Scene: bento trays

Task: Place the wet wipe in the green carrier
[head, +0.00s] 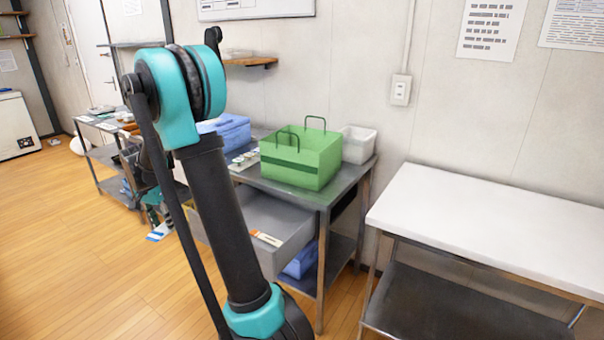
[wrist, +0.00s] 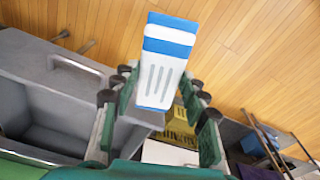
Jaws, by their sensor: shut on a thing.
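The green carrier (head: 312,158) stands on the metal table, a see-through box with two dark wire handles. My gripper (wrist: 162,84) is shut on a white packet with blue bands (wrist: 166,62), which looks like the wet wipe. The packet sticks out past the fingertips in the wrist view. In the head view the packet (head: 161,232) hangs over the floor, left of the open drawer and well left of and below the carrier. My arm partly hides the gripper there. The inside bottom of the carrier cannot be made out clearly.
A grey drawer (head: 291,222) is pulled out below the tabletop, with a small white and orange packet (head: 265,238) inside. A blue bundle (head: 226,131) and a white bin (head: 358,144) flank the carrier. A white table (head: 490,222) at right has a clear top.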

